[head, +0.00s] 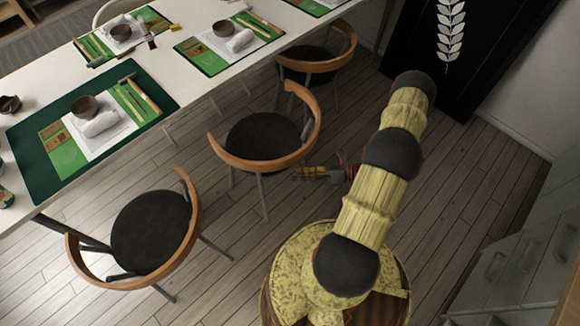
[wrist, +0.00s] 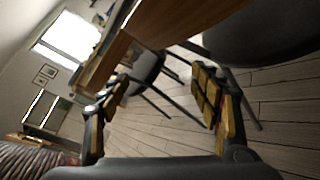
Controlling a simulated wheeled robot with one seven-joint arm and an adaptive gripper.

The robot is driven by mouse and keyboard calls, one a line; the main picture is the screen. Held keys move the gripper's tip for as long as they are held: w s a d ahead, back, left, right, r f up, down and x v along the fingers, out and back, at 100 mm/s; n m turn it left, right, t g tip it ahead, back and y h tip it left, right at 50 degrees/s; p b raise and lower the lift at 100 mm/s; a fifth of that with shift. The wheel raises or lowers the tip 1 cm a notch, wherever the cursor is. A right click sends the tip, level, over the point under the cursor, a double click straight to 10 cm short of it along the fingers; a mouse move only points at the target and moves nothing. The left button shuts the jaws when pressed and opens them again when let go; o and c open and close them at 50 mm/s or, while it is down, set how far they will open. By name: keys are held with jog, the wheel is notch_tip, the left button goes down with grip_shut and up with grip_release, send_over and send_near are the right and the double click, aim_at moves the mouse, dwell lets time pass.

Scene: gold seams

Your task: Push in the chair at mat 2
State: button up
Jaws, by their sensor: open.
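Three chairs with curved wooden backs and dark round seats stand along the near side of the table: a front-left chair (head: 150,228), a middle chair (head: 262,137) and a far chair (head: 309,60). The middle chair stands out from the table edge, its back toward my arm. My gripper (head: 305,173) is open and empty, low beside the right of the middle chair's back. In the wrist view a wooden chair back (wrist: 170,22) and a dark seat (wrist: 265,35) fill the top, close beyond my open fingers (wrist: 160,85). I see no mat numbers.
The white table (head: 175,75) carries a large dark green mat (head: 30,150) and smaller green mats (head: 188,47) with bowls, rolled cloths and tools. A black panel (head: 490,50) stands behind my arm. Grey drawers (head: 525,245) are at right. Wooden floor lies clear between the chairs.

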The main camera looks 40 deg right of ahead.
jog(key=d+f+m+t+h, duration=0.3)
jog(key=f+m+t, duration=0.1)
jog(key=f+m, duration=0.3)
jog(key=m+t+h, duration=0.3)
jog(key=m+h, duration=0.4)
jog(key=m, duration=0.3)
send_near(290, 166)
jog(key=w, duration=0.3)
jog(key=w+b, duration=0.1)
jog(key=w, duration=0.2)
jog(key=w+a+b, duration=0.1)
jog(key=w, duration=0.2)
jog(key=shift+w, duration=0.4)
jog(key=shift+w+r, duration=0.2)
jog(key=shift+w, duration=0.55)
jog(key=shift+c, duration=1.4)
grip_shut()
